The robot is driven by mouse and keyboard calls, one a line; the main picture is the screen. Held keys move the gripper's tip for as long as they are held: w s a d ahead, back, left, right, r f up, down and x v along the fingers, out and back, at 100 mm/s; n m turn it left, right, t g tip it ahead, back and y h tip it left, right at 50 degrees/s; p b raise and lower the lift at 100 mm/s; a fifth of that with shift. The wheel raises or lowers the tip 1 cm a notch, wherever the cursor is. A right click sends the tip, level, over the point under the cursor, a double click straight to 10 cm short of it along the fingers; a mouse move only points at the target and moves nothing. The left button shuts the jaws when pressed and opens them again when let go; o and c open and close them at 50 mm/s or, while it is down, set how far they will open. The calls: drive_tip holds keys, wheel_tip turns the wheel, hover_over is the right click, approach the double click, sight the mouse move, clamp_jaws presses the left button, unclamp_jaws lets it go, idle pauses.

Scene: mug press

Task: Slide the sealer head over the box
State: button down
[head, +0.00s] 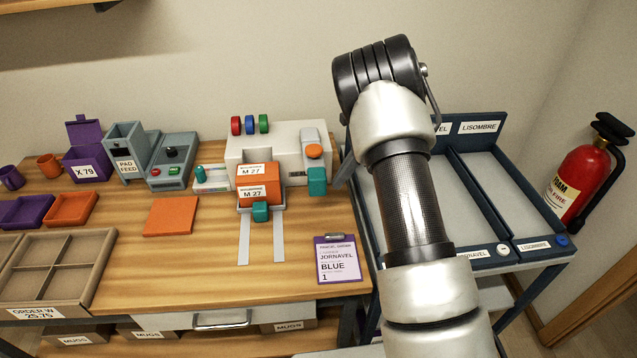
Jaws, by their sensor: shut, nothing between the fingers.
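A white machine (288,132) stands at the back right of the wooden bench. At its right side is a grey upright part with an orange knob (313,151) on top and a teal block (317,181) below; I cannot tell for certain which part is the sealer head. An orange box (256,190) with M 27 labels sits in front of the machine, on a carriage with a teal knob (261,211). Two pale rails (279,241) run forward from it. My gripper (342,177) shows only as a grey tip left of my arm, right of the machine and apart from the box. The rest is hidden behind the arm.
A clipboard (337,260) lies at the bench's right front. A flat orange piece (171,216) lies left of the rails. A pad feed unit (125,150) stands further left. A blue trolley with trays (513,189) is behind my arm, and a fire extinguisher (583,183) hangs right.

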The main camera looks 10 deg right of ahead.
idle(0.4)
drive_tip(key=shift+a+p, duration=0.95)
drive_tip(key=shift+a, duration=6.25)
drive_tip(key=a+p+v, duration=0.1)
drive_tip(key=p+v, duration=0.5)
drive_tip(key=v, duration=0.3)
drive_tip(key=shift+d+r, duration=0.2)
drive_tip(key=shift+r, duration=0.25)
